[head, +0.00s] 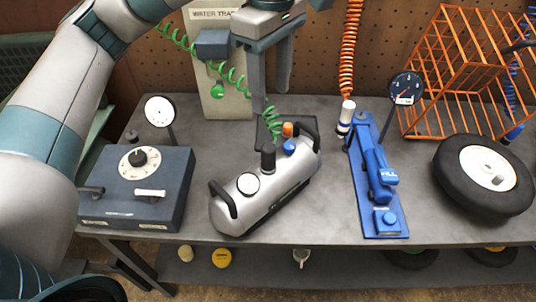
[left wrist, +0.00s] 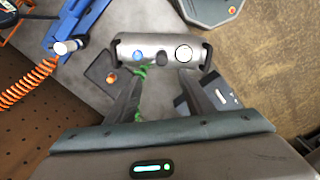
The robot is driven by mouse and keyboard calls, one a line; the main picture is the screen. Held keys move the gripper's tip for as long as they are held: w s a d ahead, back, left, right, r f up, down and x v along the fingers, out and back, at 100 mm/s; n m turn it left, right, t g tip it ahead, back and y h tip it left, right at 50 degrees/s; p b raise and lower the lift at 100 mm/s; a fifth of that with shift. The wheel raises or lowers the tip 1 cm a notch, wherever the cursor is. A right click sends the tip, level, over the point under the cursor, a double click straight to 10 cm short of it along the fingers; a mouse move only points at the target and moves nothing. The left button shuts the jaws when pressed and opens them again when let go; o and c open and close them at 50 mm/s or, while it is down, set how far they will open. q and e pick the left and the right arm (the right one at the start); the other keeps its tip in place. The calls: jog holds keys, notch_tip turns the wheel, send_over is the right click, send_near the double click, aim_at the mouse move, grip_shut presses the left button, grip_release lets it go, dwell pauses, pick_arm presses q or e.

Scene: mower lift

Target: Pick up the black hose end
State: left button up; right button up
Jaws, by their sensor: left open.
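The black hose end (head: 268,158) looks like a short dark upright piece on top of the silver tank (head: 285,195). The green coiled hose (head: 233,77) comes down from the upper left and passes behind my gripper toward it. My left gripper (head: 270,100) points down above and behind the tank, open, with its fingers apart and nothing between them. In the left wrist view, the tank (left wrist: 160,46) lies beyond the fingertips and some green hose (left wrist: 140,73) shows between the fingers. The black hose end is not clear there. My right gripper is out of view.
A grey box with a dial (head: 137,190) stands left on the bench (head: 330,222). A blue tool (head: 374,180) with a white hose end (head: 346,115) lies right of the tank. A wheel (head: 485,178) and an orange rack (head: 455,70) are farther right. A pegboard stands behind.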

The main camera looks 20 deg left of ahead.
pick_arm(q)
jog(key=f, duration=0.2)
jog(key=p, duration=0.3)
send_over(269, 147)
notch_tip(269, 147, down, 6)
jog(key=shift+w+r, duration=0.15)
jog(key=shift+r, duration=0.1)
notch_tip(269, 147, down, 4)
jog(key=shift+r+p, duration=0.15)
jog(key=shift+p, duration=0.3)
jog(key=shift+f, duration=0.55)
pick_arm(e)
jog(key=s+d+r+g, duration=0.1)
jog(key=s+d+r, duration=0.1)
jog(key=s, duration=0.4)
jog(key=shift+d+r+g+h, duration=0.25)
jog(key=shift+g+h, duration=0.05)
pick_arm(q)
jog(key=shift+f+p, duration=0.65)
jog(key=shift+p, duration=0.25)
jog(key=f, duration=0.1)
jog(key=f+p, duration=0.1)
jog(key=f, duration=0.1)
jog(key=shift+s+p, duration=0.2)
jog(key=shift+p, duration=0.1)
jog(key=shift+f, duration=0.45)
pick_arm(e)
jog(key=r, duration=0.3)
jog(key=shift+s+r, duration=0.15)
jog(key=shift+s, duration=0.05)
